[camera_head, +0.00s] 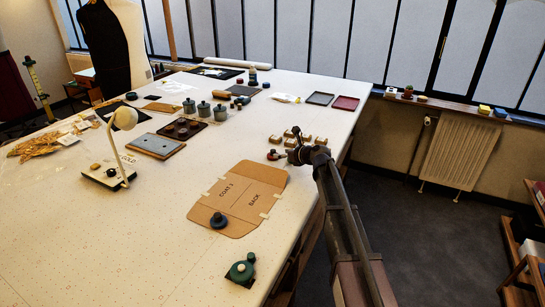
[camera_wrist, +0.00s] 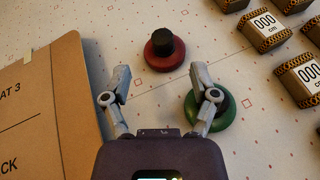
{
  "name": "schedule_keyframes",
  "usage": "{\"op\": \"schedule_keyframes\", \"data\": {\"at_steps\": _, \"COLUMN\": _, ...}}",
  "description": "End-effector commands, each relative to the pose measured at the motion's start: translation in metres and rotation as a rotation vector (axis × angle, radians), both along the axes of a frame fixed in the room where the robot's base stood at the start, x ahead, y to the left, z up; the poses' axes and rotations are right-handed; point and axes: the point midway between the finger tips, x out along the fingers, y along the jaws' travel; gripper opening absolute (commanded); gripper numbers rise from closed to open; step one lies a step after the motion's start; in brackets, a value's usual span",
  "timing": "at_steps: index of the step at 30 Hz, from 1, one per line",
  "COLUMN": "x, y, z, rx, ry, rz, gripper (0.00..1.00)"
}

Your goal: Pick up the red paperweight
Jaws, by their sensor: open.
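The red paperweight (camera_wrist: 165,56) is a round red disc with a black knob, standing upright on the white table in the wrist view, just beyond my fingertips. In the head view the red paperweight (camera_head: 273,155) is small, at the left of my gripper (camera_head: 288,153). In the wrist view my gripper (camera_wrist: 160,85) is open and empty, its two grey fingers spread apart. The paperweight lies ahead of the gap between them, apart from both fingers. A green disc (camera_wrist: 222,124) lies partly hidden under my right finger.
A cardboard pattern (camera_head: 250,190) marked COAT 3 BACK lies at the left of my gripper, with a dark blue weight (camera_head: 218,221) on it. Several small boxes (camera_wrist: 264,31) with patterned sides stand at the right in the wrist view. A green weight (camera_head: 240,270) sits near the front edge.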

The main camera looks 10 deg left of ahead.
Motion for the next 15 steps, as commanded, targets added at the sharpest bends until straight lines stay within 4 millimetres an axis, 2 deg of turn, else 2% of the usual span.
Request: {"op": "schedule_keyframes", "data": {"at_steps": 15, "x": 0.033, "y": 0.033, "z": -0.015, "rx": 0.0, "ry": 0.0, "rz": 0.001, "gripper": 0.76}}
